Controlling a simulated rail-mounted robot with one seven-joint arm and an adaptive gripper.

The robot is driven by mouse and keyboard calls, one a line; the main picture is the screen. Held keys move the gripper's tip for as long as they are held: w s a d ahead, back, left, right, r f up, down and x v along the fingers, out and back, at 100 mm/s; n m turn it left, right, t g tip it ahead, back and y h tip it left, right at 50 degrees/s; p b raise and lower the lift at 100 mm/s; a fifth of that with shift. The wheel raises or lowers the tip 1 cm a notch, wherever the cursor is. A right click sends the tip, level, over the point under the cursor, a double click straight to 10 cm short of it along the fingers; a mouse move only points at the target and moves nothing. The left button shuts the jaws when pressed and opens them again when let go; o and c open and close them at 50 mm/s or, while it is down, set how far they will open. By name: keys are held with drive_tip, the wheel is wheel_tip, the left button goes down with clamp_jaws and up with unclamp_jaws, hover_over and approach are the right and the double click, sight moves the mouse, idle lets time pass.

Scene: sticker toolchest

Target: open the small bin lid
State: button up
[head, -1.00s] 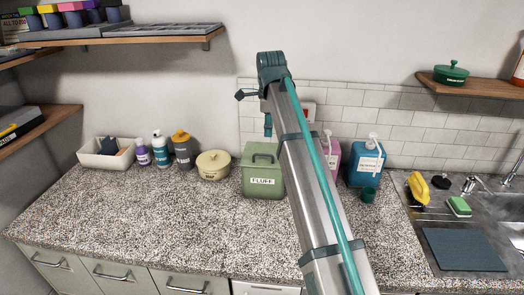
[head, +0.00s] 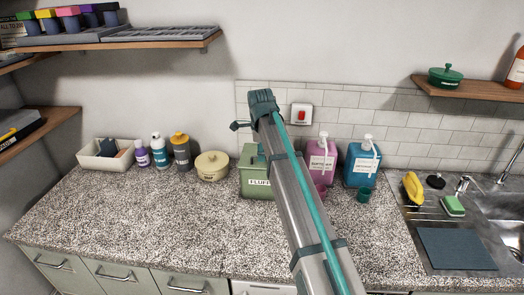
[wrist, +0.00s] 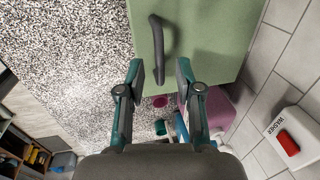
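The small bin is a green box labelled FLUFF (head: 257,182) on the counter against the back wall. Its green lid (wrist: 205,35) fills the top of the wrist view, with a dark curved handle (wrist: 158,52) on it. In the head view my arm hides the bin's right part, and the lid looks shut. My gripper (wrist: 160,80) is open and empty. Its two fingers are spread just short of the handle, and the handle's near end lies in line with the gap. I cannot tell whether a finger touches the lid.
A beige round pot (head: 212,166) stands left of the bin, with bottles (head: 181,152) and a white tray (head: 106,155) beyond it. Pink (head: 321,160) and blue (head: 361,165) dispensers stand to the right. A red wall switch (head: 302,115) is behind. The front counter is clear.

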drive_tip(key=shift+f, duration=0.2)
clamp_jaws()
drive_tip(key=shift+r, duration=0.1)
idle(0.4)
